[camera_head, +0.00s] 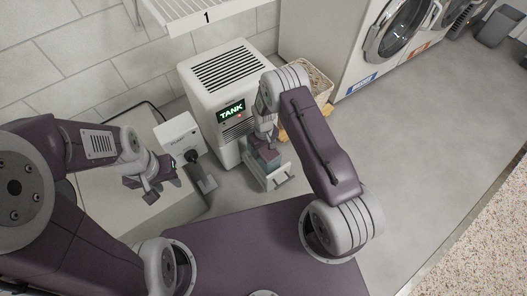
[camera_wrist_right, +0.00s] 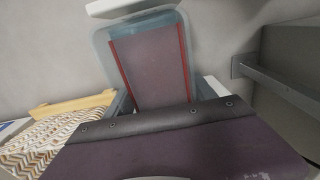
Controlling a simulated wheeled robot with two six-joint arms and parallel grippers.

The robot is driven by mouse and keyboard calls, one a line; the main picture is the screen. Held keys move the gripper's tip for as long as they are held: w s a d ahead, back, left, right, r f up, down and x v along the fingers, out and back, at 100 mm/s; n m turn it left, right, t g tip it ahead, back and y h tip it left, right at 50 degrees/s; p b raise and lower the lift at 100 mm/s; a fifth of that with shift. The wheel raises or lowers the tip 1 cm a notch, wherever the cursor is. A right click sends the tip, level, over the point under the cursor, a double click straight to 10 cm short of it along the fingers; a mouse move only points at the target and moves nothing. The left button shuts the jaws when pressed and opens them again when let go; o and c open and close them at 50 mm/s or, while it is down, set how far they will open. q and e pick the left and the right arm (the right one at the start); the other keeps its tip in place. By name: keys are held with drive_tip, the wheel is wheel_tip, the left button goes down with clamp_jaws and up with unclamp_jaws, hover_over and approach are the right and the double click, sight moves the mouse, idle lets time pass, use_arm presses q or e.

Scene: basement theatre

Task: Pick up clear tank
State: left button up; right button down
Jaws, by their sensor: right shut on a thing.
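The clear tank (camera_head: 279,181) is a translucent bluish box at the foot of the white dehumidifier (camera_head: 205,95), whose green display reads TANK. My right gripper (camera_head: 265,160) reaches down to it from above and is shut on it. In the right wrist view the tank's rounded, see-through rim (camera_wrist_right: 105,45) surrounds a purple panel with red edges. The fingertips are mostly hidden there. My left gripper (camera_head: 150,184) is apart from the tank, at the left over a pale grey surface. Its finger gap is not clear.
A patterned basket (camera_head: 318,84) with a wooden edge is right of the dehumidifier. A white rack (camera_head: 195,12) hangs above. Washing machines line the back right; the floor at right is clear.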

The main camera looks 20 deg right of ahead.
wheel_tip(320, 180, up, 10)
drive_tip(key=f+p, duration=0.1)
drive_tip(key=p, duration=0.4)
drive_tip(key=s+d+p, duration=0.2)
drive_tip(key=s+d, duration=0.2)
drive_tip(key=d, duration=0.3)
drive_tip(key=s+d+p, duration=0.3)
drive_tip(key=s+d, duration=0.2)
drive_tip(key=d, duration=0.3)
drive_tip(key=shift+d, duration=0.25)
drive_tip(key=shift+s, duration=0.1)
drive_tip(key=shift+r, duration=0.15)
